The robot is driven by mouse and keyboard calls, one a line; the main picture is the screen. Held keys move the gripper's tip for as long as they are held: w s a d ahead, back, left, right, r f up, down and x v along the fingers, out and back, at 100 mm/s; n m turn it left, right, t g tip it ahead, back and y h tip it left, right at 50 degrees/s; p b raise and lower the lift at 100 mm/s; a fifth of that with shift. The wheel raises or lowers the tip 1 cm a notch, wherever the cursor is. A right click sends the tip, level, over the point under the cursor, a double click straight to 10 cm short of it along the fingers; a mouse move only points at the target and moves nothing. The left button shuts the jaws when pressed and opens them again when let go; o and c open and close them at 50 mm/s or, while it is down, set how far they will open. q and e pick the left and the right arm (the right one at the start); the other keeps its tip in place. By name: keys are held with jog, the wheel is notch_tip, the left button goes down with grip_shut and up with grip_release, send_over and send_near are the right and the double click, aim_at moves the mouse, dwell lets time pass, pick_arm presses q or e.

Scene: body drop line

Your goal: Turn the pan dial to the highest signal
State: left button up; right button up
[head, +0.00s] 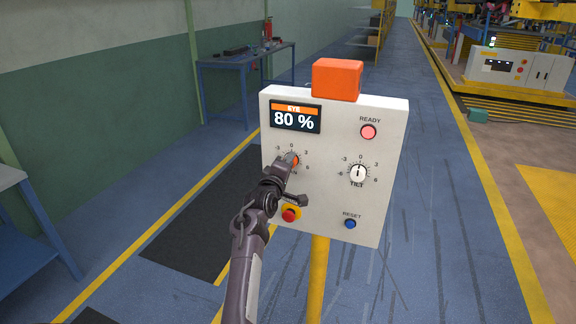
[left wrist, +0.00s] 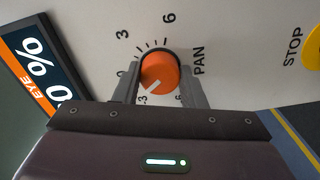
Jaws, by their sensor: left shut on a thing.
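The pan dial (head: 292,160) is an orange knob on the left of a pale control panel (head: 325,212). In the left wrist view the dial (left wrist: 160,70) has a white pointer mark toward the -3 label. My left gripper (head: 287,164) is shut on the dial; in the left wrist view its fingers (left wrist: 160,84) lie on either side of it. The display (head: 296,118) at the panel's top left reads EYE 80 %. It is partly visible in the left wrist view (left wrist: 38,68). My right gripper is in neither view.
The panel also carries a tilt dial (head: 358,173) pointing near 0, a pinkish ready lamp (head: 368,132), a blue reset button (head: 350,224) and a red stop button (head: 290,215) just below my left gripper. An orange box (head: 337,80) sits on top. A yellow post (head: 318,275) supports the panel.

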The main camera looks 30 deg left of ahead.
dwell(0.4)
pick_arm(q)
jog(key=o, duration=1)
jog(key=b+v, duration=0.2)
jog(key=v, duration=0.5)
jog(key=shift+s+b, duration=0.35)
jog(key=shift+s, duration=0.05)
jog(key=shift+d+f, duration=0.1)
